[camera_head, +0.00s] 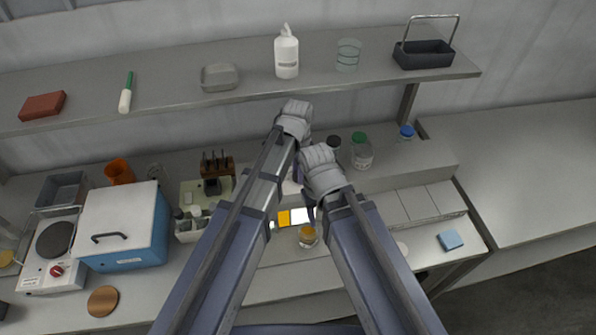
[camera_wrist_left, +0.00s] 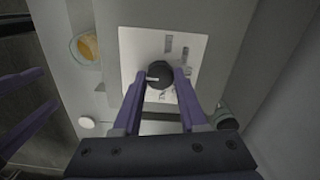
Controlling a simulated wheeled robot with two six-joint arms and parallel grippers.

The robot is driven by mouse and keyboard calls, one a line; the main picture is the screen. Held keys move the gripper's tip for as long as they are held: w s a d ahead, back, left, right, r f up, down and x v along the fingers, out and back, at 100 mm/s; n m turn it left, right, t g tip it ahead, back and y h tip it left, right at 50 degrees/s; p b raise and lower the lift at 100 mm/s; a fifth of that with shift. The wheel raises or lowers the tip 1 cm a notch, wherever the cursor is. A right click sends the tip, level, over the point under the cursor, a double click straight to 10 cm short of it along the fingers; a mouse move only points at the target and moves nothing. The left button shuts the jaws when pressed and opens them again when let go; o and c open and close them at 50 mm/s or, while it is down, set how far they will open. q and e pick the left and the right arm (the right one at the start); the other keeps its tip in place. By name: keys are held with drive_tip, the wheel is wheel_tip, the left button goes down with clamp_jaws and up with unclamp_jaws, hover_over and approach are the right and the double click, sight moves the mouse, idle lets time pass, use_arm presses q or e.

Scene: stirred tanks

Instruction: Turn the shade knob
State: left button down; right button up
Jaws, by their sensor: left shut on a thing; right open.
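The shade knob (camera_wrist_left: 159,74) is a dark round knob with a light pointer mark toward its left side, on a pale panel (camera_wrist_left: 137,42) in the left wrist view. My left gripper (camera_wrist_left: 159,82) is shut on it, one purple finger on each side. In the head view my left gripper (camera_head: 297,173) is mostly hidden behind the arms, and the knob is hidden there. An orange and white patch (camera_head: 296,217) shows just below. My right gripper (camera_head: 309,198) hangs close beside the left one; its open, empty fingers also show in the left wrist view (camera_wrist_left: 49,88).
A glass beaker with orange liquid (camera_head: 308,237) stands close below my right gripper. Lidded jars (camera_head: 361,152) stand right of my wrists. A shelf (camera_head: 180,98) runs above the bench. A blue-sided box (camera_head: 123,228) and a hotplate (camera_head: 50,262) stand at the left.

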idle(0.4)
use_arm(q)
drive_tip(key=shift+c, duration=2.2)
unclamp_jaws()
wheel_tip(320, 180, up, 8)
drive_tip(key=p, duration=0.8)
drive_tip(key=shift+s+f, duration=0.1)
drive_tip(key=shift+f, duration=0.05)
